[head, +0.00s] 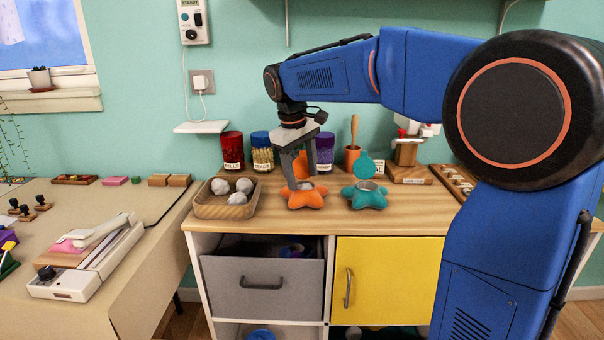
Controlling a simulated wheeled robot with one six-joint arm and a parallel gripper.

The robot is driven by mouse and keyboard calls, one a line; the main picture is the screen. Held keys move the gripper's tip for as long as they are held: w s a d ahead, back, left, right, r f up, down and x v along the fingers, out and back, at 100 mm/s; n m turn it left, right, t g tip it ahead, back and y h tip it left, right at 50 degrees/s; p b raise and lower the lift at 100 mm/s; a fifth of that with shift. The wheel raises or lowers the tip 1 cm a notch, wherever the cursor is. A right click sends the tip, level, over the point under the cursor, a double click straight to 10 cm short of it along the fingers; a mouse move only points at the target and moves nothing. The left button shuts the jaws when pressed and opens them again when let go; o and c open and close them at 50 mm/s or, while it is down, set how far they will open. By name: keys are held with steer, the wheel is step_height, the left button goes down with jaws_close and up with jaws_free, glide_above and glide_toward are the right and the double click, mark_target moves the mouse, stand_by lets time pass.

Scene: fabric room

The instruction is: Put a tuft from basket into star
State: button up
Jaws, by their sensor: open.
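A wooden basket (225,211) stands at the left end of the cabinet top and holds several grey-white tufts (243,186). An orange star (306,201) sits right of the basket, with an orange round lid standing up behind it. A teal star (365,199) with a raised teal lid (365,166) sits further right. Both stars have a round opening on top. My gripper (299,180) points down over the orange star, its fingers apart and empty. It hides part of the orange lid. I cannot tell whether the fingertips touch the star.
Jars of red bells (232,150) and beads (262,152) and a purple jar (324,152) line the back. An orange pot with a wooden stick (353,157) and a wooden-based device (407,174) stand behind the teal star. The counter front is clear.

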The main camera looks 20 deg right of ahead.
step_height(320, 180, up, 17)
steer(key=s+a, duration=0.1)
steer(key=a, duration=0.2)
steer(key=shift+s, duration=0.3)
stand_by(0.4)
steer(key=s+d+f+m+t, duration=0.1)
steer(key=s+d+f, duration=0.2)
steer(key=s+f, duration=0.15)
steer(key=s+d+f+m+y, duration=0.1)
steer(key=s+d+f, duration=0.15)
steer(key=s, duration=0.35)
steer(key=s+d+f+m+t, duration=0.1)
steer(key=s+d+f, duration=0.1)
steer(key=s+f, duration=0.3)
steer(key=s+d+f+m+t+y, duration=0.1)
steer(key=s+d+f+m, duration=0.1)
steer(key=s+f, duration=1.4)
step_height(320, 180, down, 2)
steer(key=shift+d+f+m+t, duration=0.1)
steer(key=shift+d+m+t, duration=0.3)
